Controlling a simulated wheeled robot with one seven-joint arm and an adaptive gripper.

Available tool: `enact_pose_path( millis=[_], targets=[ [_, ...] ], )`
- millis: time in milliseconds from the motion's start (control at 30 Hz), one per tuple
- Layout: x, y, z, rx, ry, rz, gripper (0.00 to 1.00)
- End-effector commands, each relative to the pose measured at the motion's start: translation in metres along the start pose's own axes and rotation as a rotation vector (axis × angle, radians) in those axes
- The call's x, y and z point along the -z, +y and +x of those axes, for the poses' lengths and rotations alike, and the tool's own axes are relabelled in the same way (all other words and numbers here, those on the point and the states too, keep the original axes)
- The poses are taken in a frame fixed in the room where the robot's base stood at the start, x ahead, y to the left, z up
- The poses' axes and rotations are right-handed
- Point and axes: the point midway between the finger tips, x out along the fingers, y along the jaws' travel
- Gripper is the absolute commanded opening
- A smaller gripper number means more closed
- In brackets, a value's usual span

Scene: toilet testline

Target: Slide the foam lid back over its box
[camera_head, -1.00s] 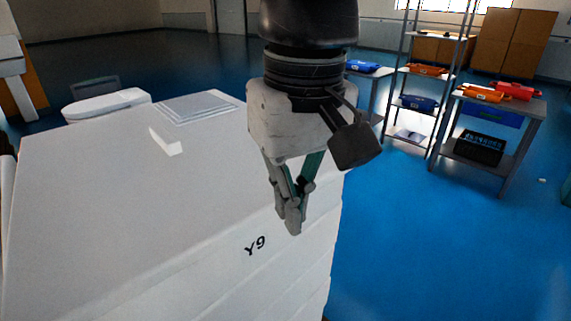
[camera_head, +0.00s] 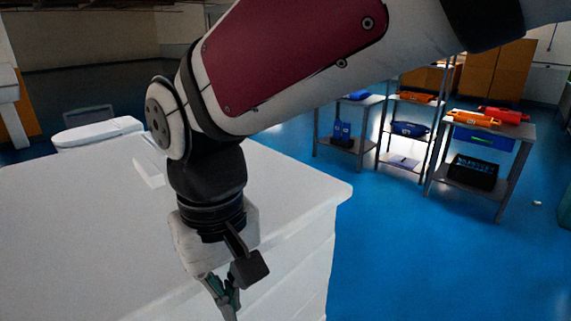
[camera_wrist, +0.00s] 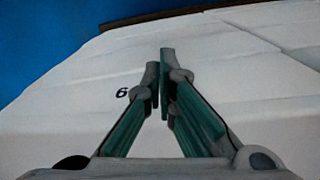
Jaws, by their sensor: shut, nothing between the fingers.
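The large white foam box (camera_head: 300,265) fills the lower left of the head view, with layered side walls. Its white lid (camera_head: 290,185) is the broad flat slab on top, with a rounded corner at the right. My gripper (camera_head: 228,306) is shut and empty, pointing down at the near side of the box; the picture does not settle whether it touches. The wrist view shows the shut fingertips (camera_wrist: 160,62) in front of the white wall (camera_wrist: 240,95), beside a dark printed mark (camera_wrist: 122,92). My arm hides part of the lid.
A small white block (camera_head: 150,172) shows on the top at the left, partly behind my arm. A white toilet-like piece (camera_head: 98,134) stands behind. Shelves and a table (camera_head: 488,132) with orange and blue items stand at the right. Blue floor between is clear.

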Motion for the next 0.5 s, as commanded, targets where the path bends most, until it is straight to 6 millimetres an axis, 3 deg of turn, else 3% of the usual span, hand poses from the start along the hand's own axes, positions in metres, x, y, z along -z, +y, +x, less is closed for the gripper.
enact_pose_path(
  millis=[200, 500],
  targets=[
    [0.019, -0.001, 0.0, 0.0, -0.002, -0.001, 0.0],
    [0.022, 0.0, 0.0, 0.0, -0.001, -0.001, 0.0]
  ],
)
